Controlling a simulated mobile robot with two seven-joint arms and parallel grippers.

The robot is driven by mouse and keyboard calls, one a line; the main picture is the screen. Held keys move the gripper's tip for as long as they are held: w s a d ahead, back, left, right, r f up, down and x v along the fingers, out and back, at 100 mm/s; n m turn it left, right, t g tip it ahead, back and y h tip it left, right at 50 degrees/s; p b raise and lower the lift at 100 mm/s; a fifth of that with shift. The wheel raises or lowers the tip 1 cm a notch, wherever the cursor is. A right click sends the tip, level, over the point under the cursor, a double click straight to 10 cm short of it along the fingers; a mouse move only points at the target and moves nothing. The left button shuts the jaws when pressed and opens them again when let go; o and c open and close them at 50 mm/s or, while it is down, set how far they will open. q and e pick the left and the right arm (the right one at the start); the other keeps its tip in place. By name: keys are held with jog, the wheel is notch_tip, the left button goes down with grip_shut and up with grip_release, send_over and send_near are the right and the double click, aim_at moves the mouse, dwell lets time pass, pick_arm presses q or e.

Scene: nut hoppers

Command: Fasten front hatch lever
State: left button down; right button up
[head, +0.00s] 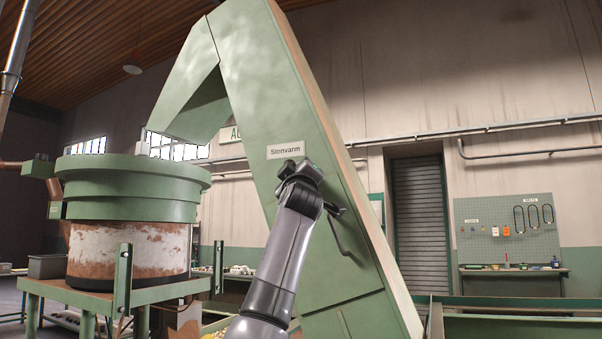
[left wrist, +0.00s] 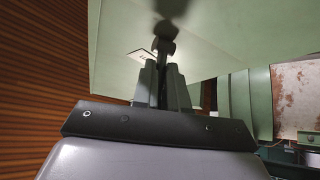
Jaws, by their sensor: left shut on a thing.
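The tall green sloping housing (head: 265,85) has a white label reading "Stenvarm" (head: 286,150) on its front in the head view. A dark bent lever (head: 342,236) hangs on this face, just right of my left wrist. In the left wrist view my left gripper (left wrist: 164,86) is close to the green face, its two fingers shut around a dark rounded part (left wrist: 164,45), apparently of the lever. The label's edge shows beside it. In the head view my wrist hides the fingertips and the upper end of the lever. My right gripper is not in view.
A round green hopper drum (head: 130,210) on a green frame stands at the left. A pegboard with tools (head: 508,228) and a shelf are on the far right wall. A green rail and bin edge (head: 520,325) run along the lower right.

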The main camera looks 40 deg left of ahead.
pick_arm(q)
jog(key=shift+w+d+f+n+g+y+p, duration=0.15)
jog(key=shift+f+n+g+y+p, duration=0.4)
jog(key=shift+n+y, duration=0.85)
jog(key=shift+w+a+f+n+g+y+p, duration=0.15)
jog(key=shift+n+g+y+p, duration=0.45)
jog(key=shift+n+g+y, duration=0.8)
jog(key=shift+w+d+f+n+g+y+p, duration=0.2)
jog(key=shift+f+n+g+y+p, duration=0.3)
jog(key=shift+n+y, duration=0.9)
jog(key=shift+w+f+g+y, duration=0.1)
jog(key=shift+g+y, duration=0.35)
jog(key=shift+y, duration=0.05)
jog(key=c, duration=1.2)
grip_release()
jog(key=shift+s, duration=0.2)
jog(key=shift+o, duration=0.2)
jog(key=shift+s+r, duration=0.1)
jog(key=shift+r, duration=0.1)
jog(key=shift+t, duration=0.3)
jog(key=shift+s+r+m+t+h, duration=0.1)
jog(key=shift+r+m+t+h, duration=0.1)
jog(key=shift+m+t+h, duration=0.55)
